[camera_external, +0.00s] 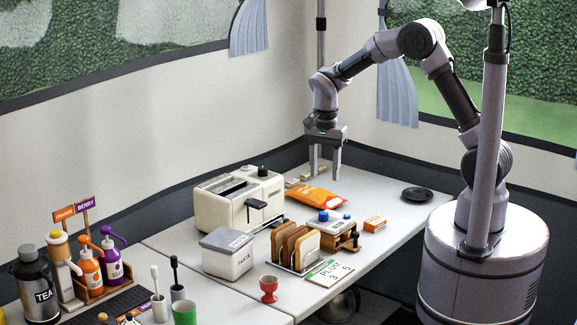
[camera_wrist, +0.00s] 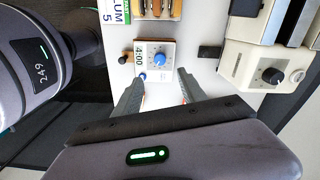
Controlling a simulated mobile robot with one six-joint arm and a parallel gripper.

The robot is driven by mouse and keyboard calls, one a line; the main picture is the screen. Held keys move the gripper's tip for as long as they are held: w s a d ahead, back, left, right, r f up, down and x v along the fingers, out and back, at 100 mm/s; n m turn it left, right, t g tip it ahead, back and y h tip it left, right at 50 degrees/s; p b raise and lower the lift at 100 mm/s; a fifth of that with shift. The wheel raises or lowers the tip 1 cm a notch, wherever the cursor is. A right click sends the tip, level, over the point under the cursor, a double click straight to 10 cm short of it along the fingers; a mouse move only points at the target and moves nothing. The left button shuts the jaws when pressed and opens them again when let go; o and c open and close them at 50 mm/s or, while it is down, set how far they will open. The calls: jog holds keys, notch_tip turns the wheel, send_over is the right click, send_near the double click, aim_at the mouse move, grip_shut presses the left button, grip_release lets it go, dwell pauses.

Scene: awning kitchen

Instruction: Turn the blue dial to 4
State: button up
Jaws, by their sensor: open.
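The blue dial (camera_wrist: 160,59) sits on a small white-topped device (camera_wrist: 168,47) in the wrist view. I cannot make out the dial's setting. In the external view the blue dial (camera_external: 323,215) is on top of the device, behind the toast rack. My gripper (camera_external: 325,173) is open and empty, pointing down above the back of the table, behind and above the device. Its two fingers (camera_wrist: 158,76) show apart in the wrist view, with the dial beyond their tips.
A cream toaster (camera_external: 240,197) stands left of my gripper. An orange packet (camera_external: 316,196) lies below it. A toast rack (camera_external: 295,247), pasta box (camera_external: 228,253), small orange box (camera_external: 375,224) and PLUM card (camera_external: 329,272) surround the device. The table's right side is mostly clear around a dark dish (camera_external: 417,194).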

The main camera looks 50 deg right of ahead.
notch_tip(320, 180, up, 5)
jog(key=shift+f+p, duration=0.1)
jog(key=shift+p, duration=0.45)
jog(key=s+r+n+t+y, duration=0.15)
jog(key=s+r+n, duration=0.25)
jog(key=s+r, duration=0.6)
jog(key=s+a+r+n+t, duration=0.1)
jog(key=s+n+t, duration=0.3)
jog(key=s, duration=1)
jog(key=r+n, duration=0.1)
jog(key=n, duration=0.1)
jog(key=shift+s+n, duration=0.3)
jog(key=shift+s, duration=0.1)
jog(key=shift+y, duration=0.25)
